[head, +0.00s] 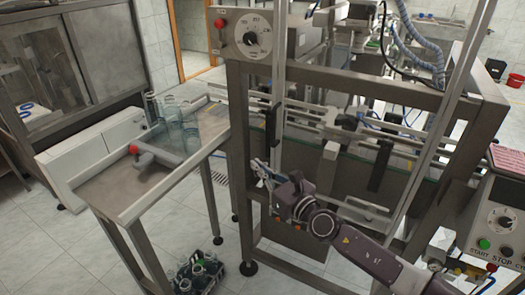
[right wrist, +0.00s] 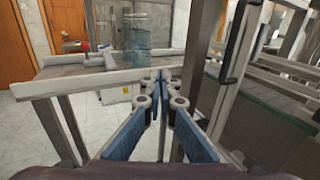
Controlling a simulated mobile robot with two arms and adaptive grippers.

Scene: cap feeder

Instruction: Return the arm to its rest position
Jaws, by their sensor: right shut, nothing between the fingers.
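My right arm comes in from the lower right in the head view. Its right gripper (head: 262,172) is in front of the machine frame, near the left front post. In the right wrist view the blue fingers of the right gripper (right wrist: 163,84) meet at their tips with nothing between them. They point toward the corner of the steel side table (right wrist: 90,82), and no contact is clear. My left gripper is not in view.
The side table (head: 107,187) stands left of the machine and bears several clear bottles (head: 172,125). A crate of bottles (head: 197,272) is on the floor below. The machine frame (head: 375,85) stands close by. A control panel (head: 497,225) is at right.

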